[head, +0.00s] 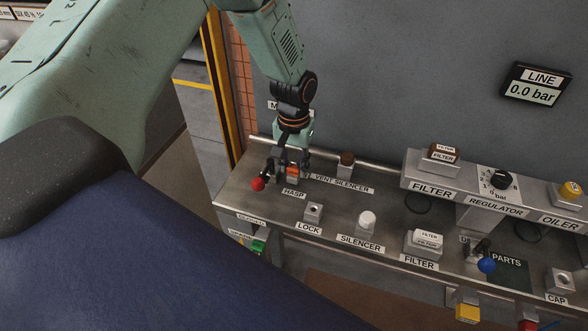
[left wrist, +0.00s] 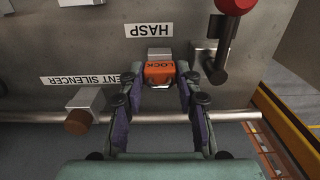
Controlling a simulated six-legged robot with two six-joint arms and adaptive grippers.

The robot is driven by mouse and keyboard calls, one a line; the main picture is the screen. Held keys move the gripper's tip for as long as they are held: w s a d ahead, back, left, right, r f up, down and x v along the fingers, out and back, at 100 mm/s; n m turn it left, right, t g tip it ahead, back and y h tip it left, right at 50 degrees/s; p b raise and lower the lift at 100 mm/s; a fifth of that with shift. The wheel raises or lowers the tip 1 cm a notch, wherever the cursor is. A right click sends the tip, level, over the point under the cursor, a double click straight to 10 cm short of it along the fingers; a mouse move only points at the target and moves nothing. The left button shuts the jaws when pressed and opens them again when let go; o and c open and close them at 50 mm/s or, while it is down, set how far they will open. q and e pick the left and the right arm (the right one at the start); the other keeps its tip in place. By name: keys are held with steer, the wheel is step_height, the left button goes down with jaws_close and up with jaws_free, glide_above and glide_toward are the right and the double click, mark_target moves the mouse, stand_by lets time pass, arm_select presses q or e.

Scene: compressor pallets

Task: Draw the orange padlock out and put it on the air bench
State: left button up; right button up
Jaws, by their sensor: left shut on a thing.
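My left gripper (left wrist: 161,80) is shut on the padlock, one finger on each side. Its arm comes down from the top in the head view (head: 292,158). I cannot tell whether the shackle is still in the hasp. The air bench (head: 330,215) is the grey metal top with labelled places, among them a LOCK block (head: 313,211). My right gripper is not in view.
A red-knobbed lever (head: 258,183) stands left of the hasp. A brown-capped vent silencer (head: 346,163) is to its right. A white silencer (head: 366,223), filter (head: 424,242) and blue-knobbed lever (head: 486,264) stand along the bench. A rail (head: 380,173) runs along the back.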

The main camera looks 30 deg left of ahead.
mark_target(294, 162)
arm_select(q)
steer(key=shift+r, duration=0.1)
jaws_close()
steer(key=shift+r+p, duration=2.8)
steer(key=shift+r, duration=0.15)
